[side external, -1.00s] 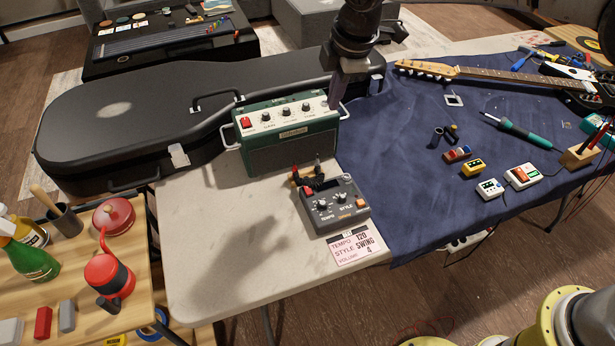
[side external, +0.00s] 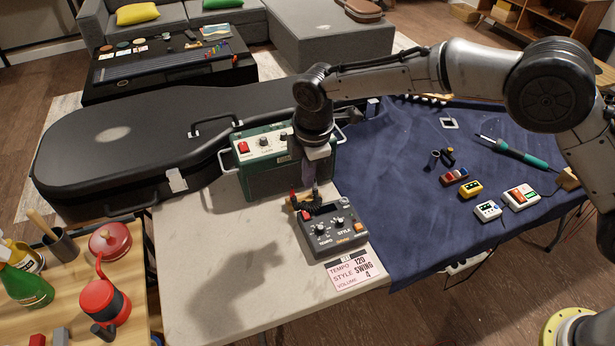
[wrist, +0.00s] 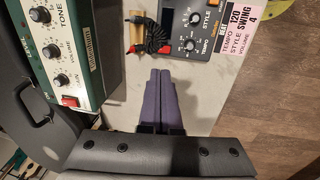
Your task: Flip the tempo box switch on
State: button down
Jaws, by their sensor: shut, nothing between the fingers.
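The tempo box (side external: 332,236) is a dark grey unit with several knobs on the pale tabletop. It also shows at the top of the wrist view (wrist: 208,48). A small red part (side external: 307,215) shows near its upper left corner; I cannot tell a switch's position there. A black cable coil with red and dark plugs (wrist: 156,38) lies at the box's back-left side. My gripper (side external: 309,184) is shut and empty, above and behind the box near the cable. In the wrist view its purple fingers (wrist: 161,73) lie together, pointing toward the coil, apart from the box.
The green amplifier (side external: 283,176) with a red switch stands close behind my gripper. A settings card (side external: 355,270) lies in front of the box. A black guitar case (side external: 120,145) is behind left. Small pedals and tools rest on the blue cloth (side external: 400,200). The front-left tabletop is clear.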

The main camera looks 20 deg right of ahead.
aim_at(307, 216)
jog(key=f, duration=0.3)
jog(key=w+f, duration=0.1)
jog(key=f, duration=0.7)
jog(key=shift+w+f, duration=0.15)
jog(key=shift+w, duration=0.25)
jog(key=shift+w+f, duration=0.4)
jog(key=shift+f, duration=0.25)
jog(key=shift+s+f, duration=0.15)
jog(key=shift+s, duration=0.9)
notch_tip(307, 216, up, 15)
jog(key=s, duration=0.1)
